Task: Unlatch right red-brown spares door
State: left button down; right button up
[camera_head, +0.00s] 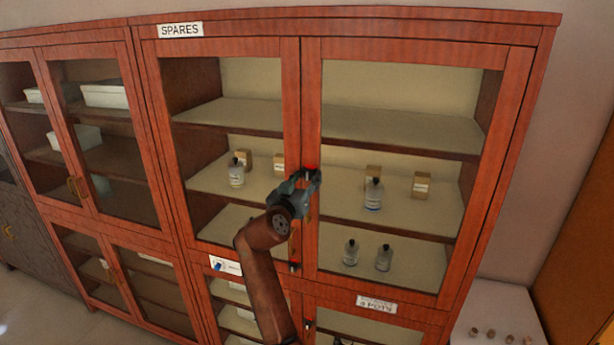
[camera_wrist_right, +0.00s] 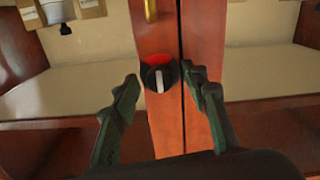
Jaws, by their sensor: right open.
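The red-brown SPARES cabinet has a right glass door (camera_head: 404,250) and a left glass door (camera_head: 240,247), both closed. In the right wrist view, a round black latch knob (camera_wrist_right: 160,77) with a pale upright bar sits on a door frame beside the seam, with a red patch above it. My right gripper (camera_head: 308,178) is at the middle seam in the head view and hides most of the knob there. In the wrist view the right gripper (camera_wrist_right: 160,85) is open, its fingers either side of the knob, with no clear contact. My left gripper is not in view.
A brass handle (camera_wrist_right: 151,10) is above the knob in the wrist view. Bottles (camera_head: 373,194) and small boxes (camera_head: 421,185) stand on shelves behind the glass. Another red-brown cabinet (camera_head: 100,215) adjoins on the left. A pale low surface (camera_head: 497,312) with small items is at lower right.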

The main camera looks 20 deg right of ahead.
jog(key=shift+w+d, duration=0.15)
jog(key=shift+w, duration=0.05)
grip_shut()
dwell(0.5)
